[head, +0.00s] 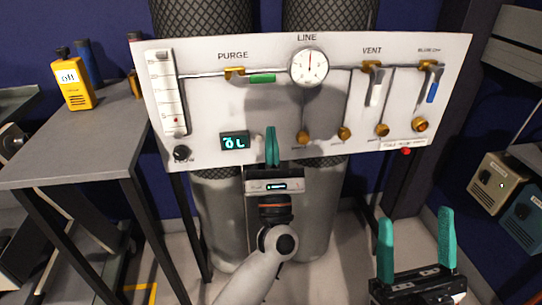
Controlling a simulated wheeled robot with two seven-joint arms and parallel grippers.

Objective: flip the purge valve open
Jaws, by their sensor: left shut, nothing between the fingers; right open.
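The purge valve (235,72) is a brass body on the line under the word PURGE, at the upper left of the white panel (210,105). Its green handle (262,78) lies level, pointing right along the pipe. My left gripper (272,134) is shut and empty, its teal fingers together and upright in front of the panel's lower edge, below the green handle and right of the small display. My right gripper (414,240) is open and empty at the lower right, well below the panel.
A round gauge (308,67) is right of the green handle. The vent valve's white handle (376,94) and a blue handle (432,93) hang down at right. A flow tube (166,92) stands at left. A grey table (85,140) holds a yellow meter (73,84).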

